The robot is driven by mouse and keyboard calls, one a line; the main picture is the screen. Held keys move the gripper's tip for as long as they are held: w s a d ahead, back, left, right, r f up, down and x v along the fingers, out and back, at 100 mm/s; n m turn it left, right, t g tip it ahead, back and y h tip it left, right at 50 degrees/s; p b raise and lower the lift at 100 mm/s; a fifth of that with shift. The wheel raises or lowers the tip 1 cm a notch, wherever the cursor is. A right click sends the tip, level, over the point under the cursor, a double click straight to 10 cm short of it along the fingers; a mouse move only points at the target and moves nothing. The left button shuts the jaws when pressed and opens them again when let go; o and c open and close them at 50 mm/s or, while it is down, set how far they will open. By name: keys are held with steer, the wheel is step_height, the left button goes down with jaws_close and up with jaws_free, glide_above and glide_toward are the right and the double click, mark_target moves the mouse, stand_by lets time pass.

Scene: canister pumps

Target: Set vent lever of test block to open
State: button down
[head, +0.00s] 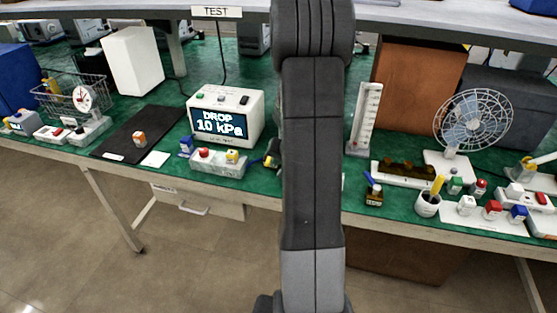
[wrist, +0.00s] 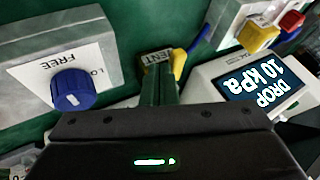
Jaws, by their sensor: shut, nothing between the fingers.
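In the wrist view my gripper (wrist: 160,78) is shut and empty. Its fingertips are in front of a yellow part with a partly hidden label (wrist: 157,57) ending in "ENT", at or very close to it; I cannot tell whether they touch. A grey block (wrist: 35,48) at the left carries a blue knob (wrist: 73,89) beside a white plate reading "FREE" and a partly covered "LO". In the head view a small yellow and dark part (head: 271,160) shows at my arm's left edge. My arm hides the rest there, including the gripper. The lever's setting cannot be read.
The tester (head: 226,118) under the TEST sign reads "DROP 10 kPa"; its screen also shows in the wrist view (wrist: 263,84). A grey holder (head: 217,168) with red and yellow capped pieces stands in front of it. A fan (head: 473,120) and pen cup (head: 427,204) stand right.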

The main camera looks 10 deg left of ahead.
mark_target(266, 163)
steer(key=shift+s+a+m+t+h, duration=0.3)
steer(key=shift+a+m, duration=0.3)
steer(key=shift+m, duration=0.2)
steer(key=shift+a, duration=1.25)
steer(key=shift+b, duration=0.35)
